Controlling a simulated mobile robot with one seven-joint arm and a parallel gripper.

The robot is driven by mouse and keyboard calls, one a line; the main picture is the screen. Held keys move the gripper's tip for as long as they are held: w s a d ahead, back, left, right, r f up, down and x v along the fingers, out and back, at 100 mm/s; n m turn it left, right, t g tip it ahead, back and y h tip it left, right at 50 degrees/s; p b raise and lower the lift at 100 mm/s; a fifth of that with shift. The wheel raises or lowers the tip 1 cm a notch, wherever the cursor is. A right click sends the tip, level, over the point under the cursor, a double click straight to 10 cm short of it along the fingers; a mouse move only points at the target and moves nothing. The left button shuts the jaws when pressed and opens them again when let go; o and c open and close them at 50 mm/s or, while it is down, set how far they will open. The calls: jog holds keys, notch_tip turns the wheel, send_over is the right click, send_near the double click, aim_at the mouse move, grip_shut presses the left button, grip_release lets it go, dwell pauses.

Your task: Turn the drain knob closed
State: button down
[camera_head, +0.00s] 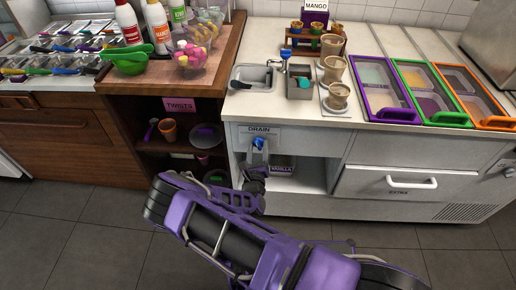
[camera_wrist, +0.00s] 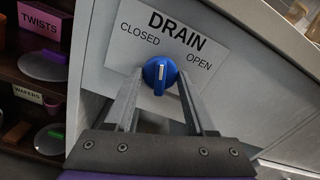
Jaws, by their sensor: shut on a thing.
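The blue drain knob (camera_wrist: 160,75) sits below the DRAIN label plate (camera_wrist: 170,38), which reads CLOSED on the left and OPEN on the right. The knob's pale mark stands roughly upright in the wrist view, between the two words. My gripper (camera_wrist: 160,83) has one finger on each side of the knob and is shut on it. In the head view, the knob (camera_head: 258,142) shows as a small blue spot under the DRAIN sign (camera_head: 259,130), with my gripper (camera_head: 258,150) reaching up to it from below.
A small sink (camera_head: 252,76) is set in the counter above the knob. An open shelf (camera_head: 305,176) lies right of my gripper, beside a drawer marked EXTRA (camera_head: 398,182). At left is a wooden cabinet with a TWISTS sign (camera_head: 180,105). Grey floor below is clear.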

jog(key=n, duration=0.4)
jog(key=shift+n, duration=0.4)
dwell(0.4)
jog(key=shift+c, duration=1.2)
grip_release()
jog(key=shift+s, duration=0.1)
jog(key=s, duration=1.7)
jog(key=shift+s+a, duration=0.15)
jog(key=shift+a, duration=0.15)
